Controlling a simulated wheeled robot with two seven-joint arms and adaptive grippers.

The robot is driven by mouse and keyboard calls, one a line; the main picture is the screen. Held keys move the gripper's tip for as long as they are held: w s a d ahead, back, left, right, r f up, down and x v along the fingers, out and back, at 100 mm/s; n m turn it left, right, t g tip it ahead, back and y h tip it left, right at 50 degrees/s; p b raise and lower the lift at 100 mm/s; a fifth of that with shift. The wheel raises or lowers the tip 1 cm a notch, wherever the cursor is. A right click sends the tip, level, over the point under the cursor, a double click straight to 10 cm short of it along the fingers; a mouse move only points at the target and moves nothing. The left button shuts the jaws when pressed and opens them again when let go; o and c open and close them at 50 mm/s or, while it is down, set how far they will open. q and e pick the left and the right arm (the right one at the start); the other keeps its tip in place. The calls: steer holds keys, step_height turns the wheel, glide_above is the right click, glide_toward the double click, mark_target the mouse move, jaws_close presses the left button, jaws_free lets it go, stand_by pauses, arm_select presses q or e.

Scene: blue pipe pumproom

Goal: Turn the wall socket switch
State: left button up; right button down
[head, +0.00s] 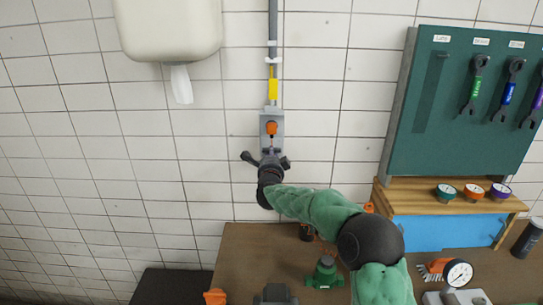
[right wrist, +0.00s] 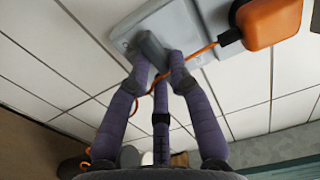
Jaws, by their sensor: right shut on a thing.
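The wall socket (head: 281,126) is a narrow grey box on the white tiles, with an orange plug (head: 271,128) in its upper part. In the right wrist view, the orange plug (right wrist: 272,20) and its thin orange cord show at the upper right. The grey switch (right wrist: 151,47) sits on the socket's lower part. My right gripper (head: 268,158) is at the socket's lower end. In the right wrist view, its purple fingers (right wrist: 159,72) are shut on the switch. The fingers hide part of the switch. My left gripper is not in view.
A grey conduit with a yellow label (head: 273,88) runs above the socket. A white dispenser (head: 170,30) hangs to the left. A green tool board (head: 465,110) with wrenches stands at right. Below, a brown bench (head: 250,258) holds a green item (head: 325,272) and a gauge (head: 458,273).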

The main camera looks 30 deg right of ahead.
steer(key=shift+n, duration=0.4)
steer(key=n+p, duration=0.5)
steer(key=n, duration=0.6)
steer(key=shift+s+d, duration=0.1)
steer(key=shift+d, duration=0.05)
stand_by(0.3)
steer(key=c, duration=1.1)
jaws_free()
steer(key=shift+r, duration=0.1)
steer(key=v, duration=1.2)
